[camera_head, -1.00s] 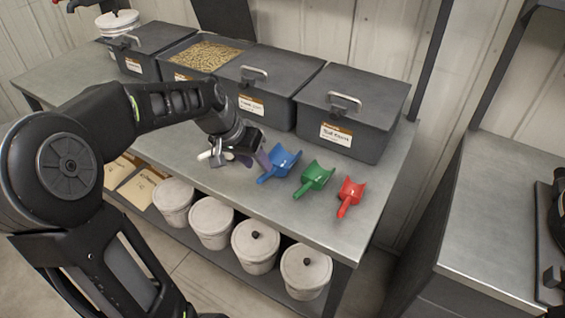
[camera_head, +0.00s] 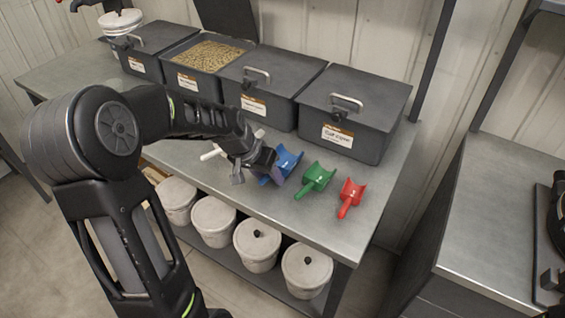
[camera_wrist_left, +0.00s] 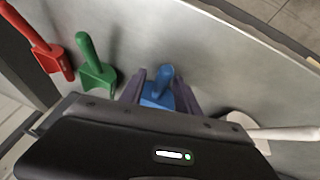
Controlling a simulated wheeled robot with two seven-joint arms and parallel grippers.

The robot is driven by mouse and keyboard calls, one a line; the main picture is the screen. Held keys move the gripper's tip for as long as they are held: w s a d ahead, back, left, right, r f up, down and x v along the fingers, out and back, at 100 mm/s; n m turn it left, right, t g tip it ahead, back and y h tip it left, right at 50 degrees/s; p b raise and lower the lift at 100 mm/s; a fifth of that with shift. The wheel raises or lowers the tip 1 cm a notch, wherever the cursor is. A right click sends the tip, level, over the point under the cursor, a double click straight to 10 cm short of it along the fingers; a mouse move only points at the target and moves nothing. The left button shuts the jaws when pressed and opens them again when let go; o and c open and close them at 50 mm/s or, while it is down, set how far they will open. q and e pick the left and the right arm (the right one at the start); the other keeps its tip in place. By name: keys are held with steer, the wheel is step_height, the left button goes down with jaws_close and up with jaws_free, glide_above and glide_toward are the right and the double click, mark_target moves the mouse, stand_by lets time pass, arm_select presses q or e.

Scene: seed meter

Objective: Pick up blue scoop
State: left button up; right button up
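The blue scoop (camera_head: 289,160) lies on the metal bench, just right of my left gripper (camera_head: 260,177) in the head view. My left gripper is open, with its purple-grey fingers apart. In the left wrist view, the blue scoop (camera_wrist_left: 158,92) shows between the two fingers (camera_wrist_left: 161,95), its handle pointing away from the gripper body. The gripper body hides part of the scoop's bowl there. I cannot tell whether a finger touches the scoop. My right gripper is not in view.
A green scoop (camera_head: 315,179) and a red scoop (camera_head: 350,197) lie to the right of the blue one. A white scoop (camera_wrist_left: 280,132) lies on the other side. Dark bins (camera_head: 355,110) line the bench's back. White buckets (camera_head: 257,246) stand on the lower shelf.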

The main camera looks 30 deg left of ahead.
arm_select(q)
steer(key=shift+w+f, duration=0.1)
steer(key=shift+f, duration=0.05)
steer(key=shift+c, duration=0.2)
stand_by(0.3)
jaws_close()
stand_by(0.4)
